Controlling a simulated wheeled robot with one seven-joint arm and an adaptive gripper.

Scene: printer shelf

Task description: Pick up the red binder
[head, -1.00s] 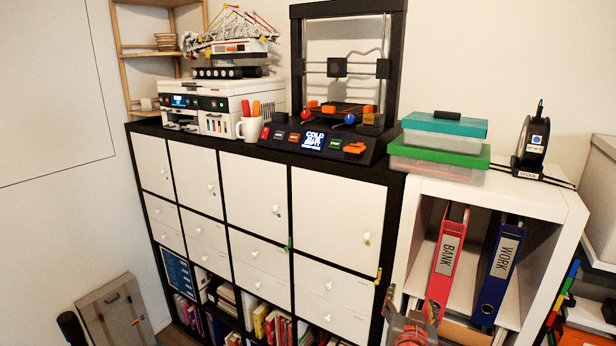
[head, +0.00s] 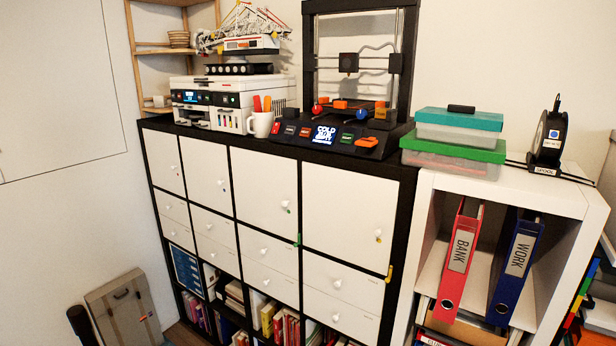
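The red binder (head: 459,262), labelled BANK, stands upright with a slight lean in the upper compartment of the white shelf unit at the right of the head view. A blue binder (head: 516,268), labelled WORK, stands to its right with a gap between them. Nothing touches the red binder's spine from the front. My gripper is not in view now.
The white shelf (head: 514,187) carries stacked lidded boxes (head: 455,157) and a black spool (head: 549,140) on top. A dark cabinet with white doors (head: 343,210) stands to its left, bearing a 3D printer (head: 341,136) and a white printer (head: 220,103).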

